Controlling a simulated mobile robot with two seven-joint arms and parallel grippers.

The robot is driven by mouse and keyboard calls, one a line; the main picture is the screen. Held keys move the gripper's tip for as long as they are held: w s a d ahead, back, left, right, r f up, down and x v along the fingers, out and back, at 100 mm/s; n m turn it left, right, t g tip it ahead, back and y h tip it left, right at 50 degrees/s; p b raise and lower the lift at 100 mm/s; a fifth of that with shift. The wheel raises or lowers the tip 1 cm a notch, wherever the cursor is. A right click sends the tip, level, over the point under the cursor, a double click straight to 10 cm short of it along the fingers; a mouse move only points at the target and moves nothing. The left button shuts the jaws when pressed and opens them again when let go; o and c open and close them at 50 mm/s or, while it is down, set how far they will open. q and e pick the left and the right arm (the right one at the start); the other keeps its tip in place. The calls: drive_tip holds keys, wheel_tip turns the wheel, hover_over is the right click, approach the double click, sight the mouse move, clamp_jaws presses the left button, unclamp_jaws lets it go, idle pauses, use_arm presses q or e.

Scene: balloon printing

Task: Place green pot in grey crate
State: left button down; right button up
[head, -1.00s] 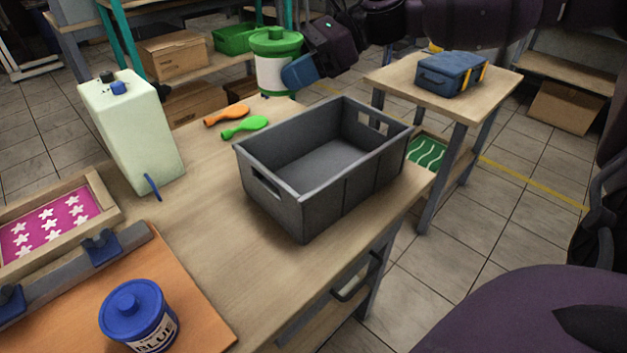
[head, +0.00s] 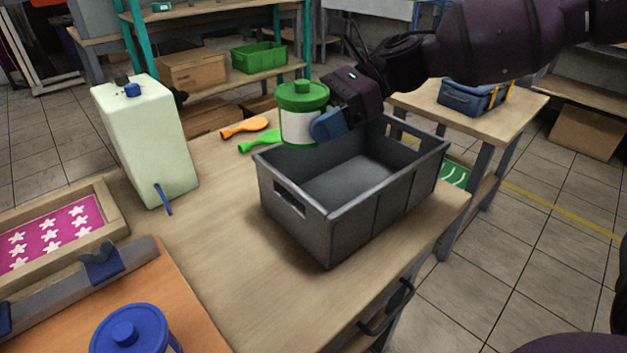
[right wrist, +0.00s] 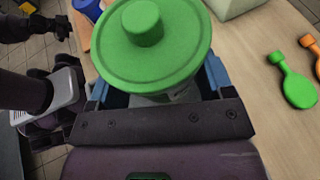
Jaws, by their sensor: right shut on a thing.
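The green pot (head: 303,97), white-bodied with a green lid, is held upright by my right gripper (head: 328,124). In the head view it appears at the back left rim of the grey crate (head: 345,225), and its base looks higher than the table. The lid (right wrist: 152,45) fills the top middle of the right wrist view, with the blue fingers either side of it. The crate is open and its visible inside is empty. A dark gripper at the upper left of the right wrist view looks like my left gripper (right wrist: 62,27); its jaws are unclear.
Bare table lies in front of the crate.

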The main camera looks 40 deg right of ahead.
sight(314, 147)
wheel_tip(314, 147, down, 6)
drive_tip(key=shift+r+b, duration=0.2)
drive_tip(key=shift+b, duration=0.45)
wheel_tip(314, 147, down, 6)
drive_tip(key=shift+r+b, duration=0.15)
drive_tip(key=shift+b, duration=0.85)
drive_tip(key=shift+f, duration=0.35)
use_arm(q)
drive_tip(key=shift+w+a+f+t, duration=0.15)
drive_tip(key=shift+f+t, duration=0.15)
drive_tip(key=shift+t, duration=0.4)
use_arm(e)
drive_tip(key=shift+r, duration=0.1)
drive_tip(key=shift+f, duration=0.65)
drive_tip(key=o, duration=1.1)
drive_tip(key=shift+c, duration=0.2)
